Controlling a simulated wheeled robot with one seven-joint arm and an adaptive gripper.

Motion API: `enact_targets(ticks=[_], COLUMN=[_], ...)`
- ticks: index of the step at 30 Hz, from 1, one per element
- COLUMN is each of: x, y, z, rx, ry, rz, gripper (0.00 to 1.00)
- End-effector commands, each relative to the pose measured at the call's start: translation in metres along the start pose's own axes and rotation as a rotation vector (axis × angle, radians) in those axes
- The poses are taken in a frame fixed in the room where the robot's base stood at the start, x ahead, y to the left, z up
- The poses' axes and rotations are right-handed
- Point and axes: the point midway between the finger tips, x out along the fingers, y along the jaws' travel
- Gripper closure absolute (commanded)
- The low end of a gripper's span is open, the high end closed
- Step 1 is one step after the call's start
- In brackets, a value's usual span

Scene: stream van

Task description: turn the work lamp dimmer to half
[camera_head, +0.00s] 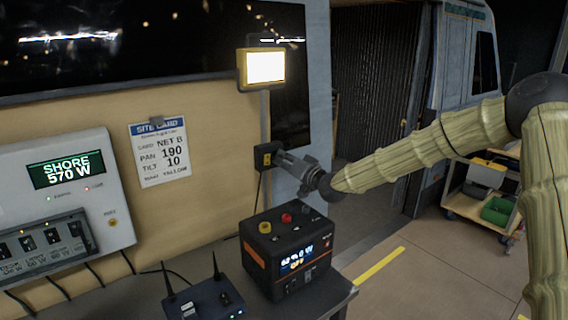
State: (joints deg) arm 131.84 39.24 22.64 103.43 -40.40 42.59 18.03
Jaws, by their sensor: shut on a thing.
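The work lamp (265,67) is a yellow-framed panel, lit bright white, mounted at the right end of the wall. My gripper (281,157) reaches in from the right and is shut at the dimmer's right side. The part between its fingers is hidden, and the knob's setting cannot be read.
A black power unit (292,254) and a router with two antennas (203,300) stand on the dark bench below my gripper. A grey shore-power panel (68,195) and a site card (160,152) are on the wall at left. A cart (484,196) stands at right on open floor.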

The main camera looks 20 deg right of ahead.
Motion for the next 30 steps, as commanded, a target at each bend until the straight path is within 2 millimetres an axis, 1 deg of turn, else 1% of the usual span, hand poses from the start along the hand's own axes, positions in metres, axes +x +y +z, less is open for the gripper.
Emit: enact_targets(ticks=[12, 13, 16, 17, 26, 30], x=[0.0002, 0.0002, 0.0004, 0.0004, 0.0001, -0.0087], y=[0.0008, 0.0008, 0.0006, 0.0004, -0.0005, 0.0006], z=[-0.0024, -0.0024, -0.0020, -0.0018, -0.0004, -0.0006], rx=[0.006, 0.006, 0.006, 0.006, 0.006, 0.006], ry=[0.005, 0.005, 0.004, 0.003, 0.001, 0.001], rz=[0.001, 0.001, 0.001, 0.000, -0.001, 0.001], gripper=[1.00, 0.81, 0.63, 0.61, 0.61, 0.61])
